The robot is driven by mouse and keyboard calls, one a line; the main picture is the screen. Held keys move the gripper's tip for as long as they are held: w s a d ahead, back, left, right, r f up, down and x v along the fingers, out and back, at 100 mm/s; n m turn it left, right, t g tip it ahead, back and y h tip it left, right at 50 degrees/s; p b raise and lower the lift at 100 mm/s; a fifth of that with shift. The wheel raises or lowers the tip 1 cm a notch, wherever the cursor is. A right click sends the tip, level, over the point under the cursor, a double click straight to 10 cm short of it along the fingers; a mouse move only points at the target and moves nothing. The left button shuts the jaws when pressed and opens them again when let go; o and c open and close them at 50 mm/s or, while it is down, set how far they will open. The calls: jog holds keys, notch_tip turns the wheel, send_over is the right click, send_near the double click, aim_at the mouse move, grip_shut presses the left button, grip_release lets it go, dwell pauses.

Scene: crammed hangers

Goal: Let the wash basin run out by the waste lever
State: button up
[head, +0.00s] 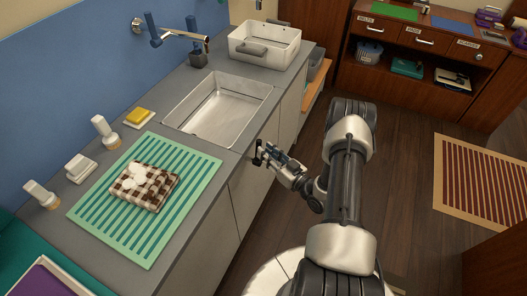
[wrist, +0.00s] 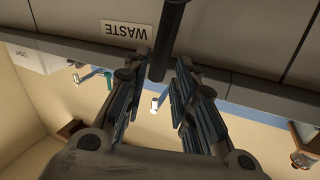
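The wash basin (head: 218,108) is a metal sink set in the grey counter; I cannot tell the water level in it. A white label reading WASTE (wrist: 126,30), upside down, is on the counter front in the wrist view. Next to it a dark round waste lever (wrist: 166,45) points toward my gripper. My gripper (wrist: 159,72) is open, with its two fingers apart and the lever's end between their tips; the right finger looks closer to it. In the head view my gripper (head: 268,155) is at the cabinet front below the basin, and the lever's handle is hard to make out.
A wall tap (head: 170,34) reaches toward the basin. A white tub (head: 264,45) stands behind it. A green ribbed mat (head: 112,220) with a checked cloth (head: 146,187) lies in front, near a yellow sponge (head: 138,116). The floor (head: 400,170) right of the cabinets is clear.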

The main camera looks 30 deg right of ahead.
jog(key=shift+x, duration=1.2)
jog(key=shift+c, duration=0.4)
grip_shut()
